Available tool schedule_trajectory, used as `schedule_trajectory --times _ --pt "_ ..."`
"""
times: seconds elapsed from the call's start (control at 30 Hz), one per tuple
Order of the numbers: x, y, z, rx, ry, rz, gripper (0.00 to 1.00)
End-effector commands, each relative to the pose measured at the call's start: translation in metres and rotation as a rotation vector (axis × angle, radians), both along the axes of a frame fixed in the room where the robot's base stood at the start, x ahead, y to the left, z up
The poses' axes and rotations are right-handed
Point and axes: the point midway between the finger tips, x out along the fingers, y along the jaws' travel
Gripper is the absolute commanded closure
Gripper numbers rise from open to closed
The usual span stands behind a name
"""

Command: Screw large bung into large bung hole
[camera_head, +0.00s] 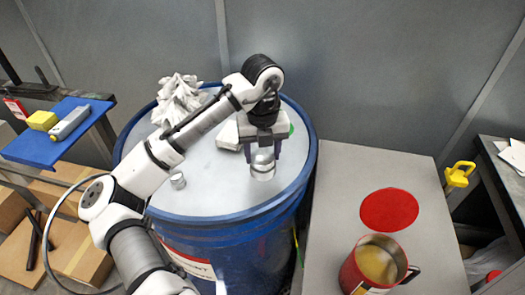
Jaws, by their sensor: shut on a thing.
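My gripper (263,155) points down over the right part of the drum's grey top. Its two dark fingers are shut on a silver cylindrical piece, which I take for the large bung (262,170). The bung looks upright, at or just above the drum top; I cannot tell whether it touches. The large bung hole is not visible; it may be hidden under the bung and gripper. The blue drum (235,232) stands upright with a blue rim around its top. A smaller silver cap (178,181) is on the drum top, left of my gripper.
A crumpled white rag (178,98) and a pale block (228,136) lie on the drum top. A grey cabinet (345,170) at right holds a red disc (389,209) and a red pot (352,275). A blue shelf (40,150) is at left. Grey walls stand close behind.

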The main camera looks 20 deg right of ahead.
Motion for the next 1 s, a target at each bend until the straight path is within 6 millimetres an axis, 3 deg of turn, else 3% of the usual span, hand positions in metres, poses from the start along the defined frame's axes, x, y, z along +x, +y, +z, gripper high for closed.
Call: schedule_trajectory --times 0.4,0.8,1.0 --pt "0.0 -0.0007 0.0002 0.001 -0.001 -0.361 0.65" --pt "0.0 -0.0007 0.0 0.0 -0.001 -0.417 0.65" --pt "-0.0004 -0.0011 -0.0001 0.0 0.0 -0.632 0.65"
